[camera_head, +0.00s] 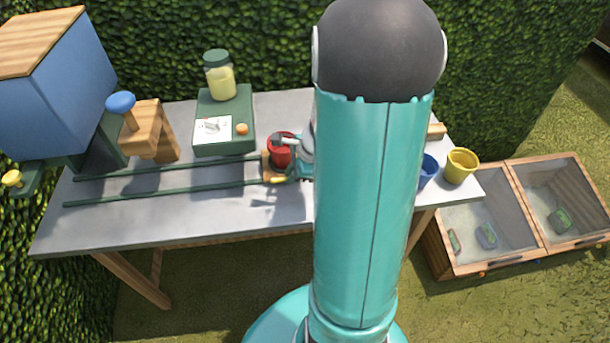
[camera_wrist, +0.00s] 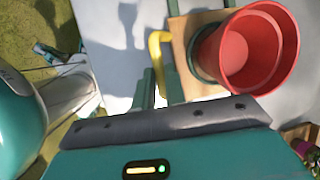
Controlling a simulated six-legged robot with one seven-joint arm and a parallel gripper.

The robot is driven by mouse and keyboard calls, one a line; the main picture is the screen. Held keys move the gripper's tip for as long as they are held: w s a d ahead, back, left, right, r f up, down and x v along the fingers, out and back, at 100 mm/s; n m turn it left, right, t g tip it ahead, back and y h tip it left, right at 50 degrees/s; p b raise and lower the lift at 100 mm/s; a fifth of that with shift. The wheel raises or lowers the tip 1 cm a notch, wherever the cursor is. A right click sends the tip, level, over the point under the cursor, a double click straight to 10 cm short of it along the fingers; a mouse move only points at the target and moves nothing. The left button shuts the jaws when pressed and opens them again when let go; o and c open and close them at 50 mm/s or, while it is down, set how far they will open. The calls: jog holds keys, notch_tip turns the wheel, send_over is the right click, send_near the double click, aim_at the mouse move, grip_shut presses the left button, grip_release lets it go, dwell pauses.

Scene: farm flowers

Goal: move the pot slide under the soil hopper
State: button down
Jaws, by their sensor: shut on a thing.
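The pot slide (camera_head: 266,166) is a small wooden carriage at the right part of two green rails (camera_head: 165,194) on the grey table. A red pot (camera_head: 281,158) stands upright on it; in the wrist view the pot (camera_wrist: 262,45) looks empty. The slide's yellow handle (camera_head: 278,181) sticks out at the front. My gripper (camera_wrist: 158,88) is shut on this handle (camera_wrist: 156,48), one finger on each side. In the head view my arm partly covers the gripper. The soil hopper (camera_head: 62,85) is a big blue box with a wooden top, at the rails' left end.
A green box (camera_head: 225,130) with a picture card, an orange knob and a yellow jar (camera_head: 219,78) stands behind the rails. A wooden block with a blue knob (camera_head: 121,102) is beside the hopper. Blue and yellow pots (camera_head: 461,165) stand right. The rails left of the slide look clear.

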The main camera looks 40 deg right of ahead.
jog(key=w+a, duration=0.1)
jog(key=a, duration=0.1)
jog(key=w+a, duration=0.3)
jog(key=shift+a, duration=0.3)
jog(key=shift+r, duration=0.1)
jog(key=c, duration=1.5)
grip_release()
jog(key=shift+o, duration=0.2)
jog(key=shift+s, duration=0.1)
jog(key=v, duration=1.3)
jog(key=shift+d+r, duration=0.15)
jog(key=shift+r, duration=0.2)
jog(key=shift+s, duration=0.15)
